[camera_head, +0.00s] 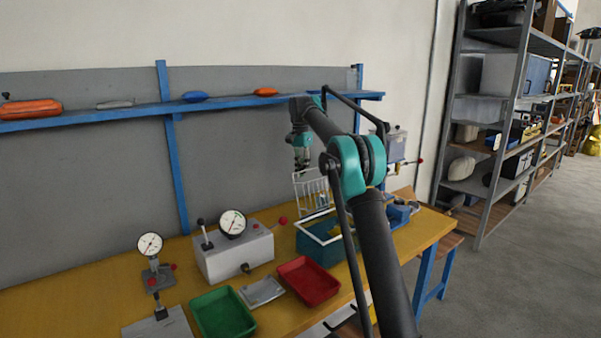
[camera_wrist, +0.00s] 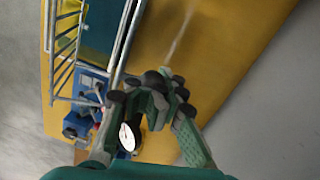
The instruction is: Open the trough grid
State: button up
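The trough grid (camera_head: 312,193), a pale wire lattice, stands raised and roughly upright over the back of the teal trough (camera_head: 318,250) on the bench. In the wrist view the grid's bars (camera_wrist: 66,48) show at the upper left, with part of the teal trough (camera_wrist: 100,28) beside them. My gripper (camera_head: 301,163) is just above the grid's top edge in the head view. My arm hides part of the trough's right side.
A red tray (camera_head: 308,281), a green tray (camera_head: 222,314) and a grey tray (camera_head: 262,291) lie in front of the trough. A grey box with a dial (camera_head: 235,254) stands left. A blue device (camera_head: 400,212) stands right. A blue shelf (camera_head: 135,112) runs behind.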

jog(key=shift+o, duration=1.2)
jog(key=shift+w+d, duration=0.1)
jog(key=shift+d, duration=0.1)
jog(key=o, duration=0.6)
jog(key=shift+a, duration=0.2)
